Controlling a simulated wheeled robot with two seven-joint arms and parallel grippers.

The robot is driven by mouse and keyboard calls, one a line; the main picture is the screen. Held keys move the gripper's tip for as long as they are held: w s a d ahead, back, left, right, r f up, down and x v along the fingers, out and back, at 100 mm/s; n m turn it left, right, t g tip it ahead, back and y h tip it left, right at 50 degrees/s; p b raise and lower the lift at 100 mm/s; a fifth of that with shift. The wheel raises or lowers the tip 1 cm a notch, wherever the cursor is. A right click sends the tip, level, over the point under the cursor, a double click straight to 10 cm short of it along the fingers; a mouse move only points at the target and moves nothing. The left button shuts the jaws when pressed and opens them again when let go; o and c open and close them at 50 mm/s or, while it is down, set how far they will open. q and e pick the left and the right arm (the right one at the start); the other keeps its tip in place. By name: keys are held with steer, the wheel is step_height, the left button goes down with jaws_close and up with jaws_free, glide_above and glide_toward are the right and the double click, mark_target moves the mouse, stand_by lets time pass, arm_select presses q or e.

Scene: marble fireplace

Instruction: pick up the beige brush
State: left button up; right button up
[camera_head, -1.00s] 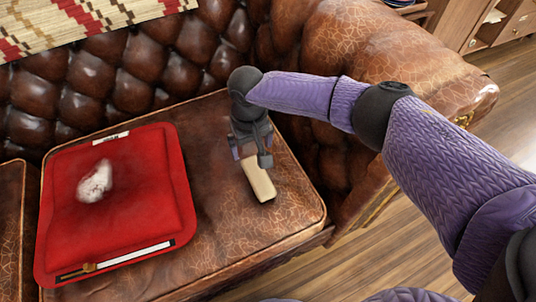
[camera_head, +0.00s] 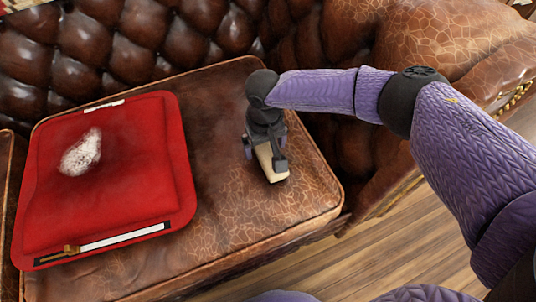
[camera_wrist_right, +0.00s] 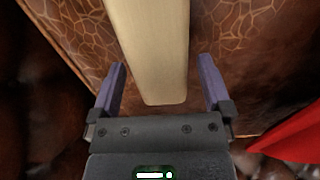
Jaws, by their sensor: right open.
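The beige brush (camera_head: 271,163) lies on the brown leather sofa seat, partly hidden under my right gripper in the head view. In the right wrist view the beige brush (camera_wrist_right: 150,45) runs from the top edge down to between the fingers. My right gripper (camera_head: 266,152) is open; in the wrist view its two purple fingers (camera_wrist_right: 162,82) stand on either side of the brush's end, with a gap on each side. The gripper comes from above. My left gripper is not in view.
A red cushion-like tray (camera_head: 150,190) with a whitish patch (camera_head: 81,153) lies to the left on the sofa seat (camera_head: 225,215). The tufted backrest (camera_head: 130,50) is behind, and a leather armrest (camera_head: 470,50) is at right. Wooden floor (camera_head: 330,270) shows in front.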

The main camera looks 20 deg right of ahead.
steer(key=shift+f, duration=0.25)
stand_by(0.4)
steer(key=c, duration=1.3)
